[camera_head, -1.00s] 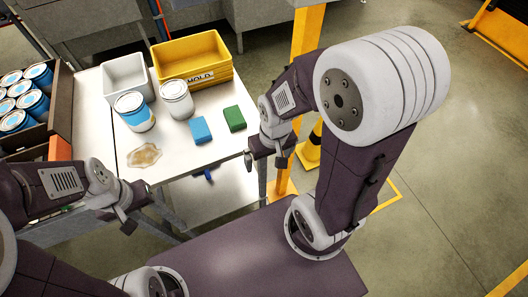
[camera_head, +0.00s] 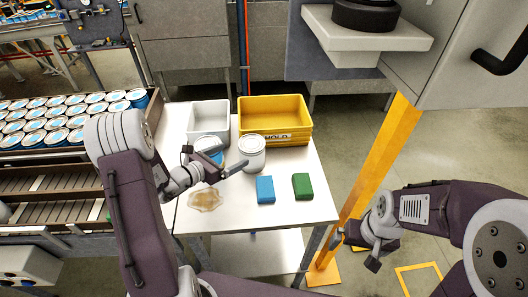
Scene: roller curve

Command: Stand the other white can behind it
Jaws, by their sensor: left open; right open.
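A plain white can (camera_head: 251,155) stands upright on the table, in front of the yellow bin. A blue-banded can (camera_head: 208,144) stands to its left, partly hidden by my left gripper. I see no second plain white can; the many cans on the conveyor (camera_head: 93,200) at the left have blue bands and pale lids. My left gripper (camera_head: 231,158) is open in front of the blue-banded can, its fingers pointing right toward the white can; whether it touches either is unclear. My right gripper (camera_head: 353,250) is open and empty, off the table's right front corner.
A white bin (camera_head: 208,109) and a yellow bin (camera_head: 273,135) marked HOLD stand at the back of the table (camera_head: 230,223). A blue block (camera_head: 265,190) and a green block (camera_head: 303,187) lie at the front right. A yellow post (camera_head: 368,175) rises right.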

